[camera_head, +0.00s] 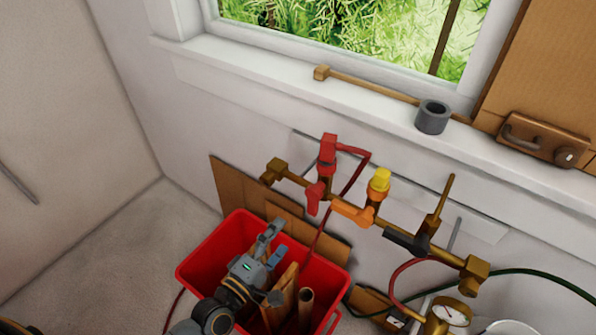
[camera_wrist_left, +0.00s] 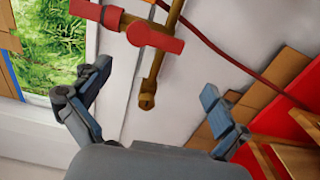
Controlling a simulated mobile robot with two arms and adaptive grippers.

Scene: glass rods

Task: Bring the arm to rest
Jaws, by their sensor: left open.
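My left gripper (camera_head: 274,243) is over the red bin (camera_head: 208,245) in the head view, its fingers pointing up and away toward the wall. It is open, with nothing between the fingers. In the left wrist view the two fingers (camera_wrist_left: 152,88) are spread wide apart. The brass end of a pipe with a red valve handle (camera_wrist_left: 153,34) shows beyond and between them, apart from the fingers as far as I can tell. My right gripper is in neither view. No glass rod can be made out.
A brass pipe with red, orange and black valve handles (camera_head: 352,212) runs along the wall behind the bin. Wooden pieces (camera_head: 305,305) stand in the bin. A gauge (camera_head: 451,312) is at lower right. A grey ring (camera_head: 433,117) sits on the window sill.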

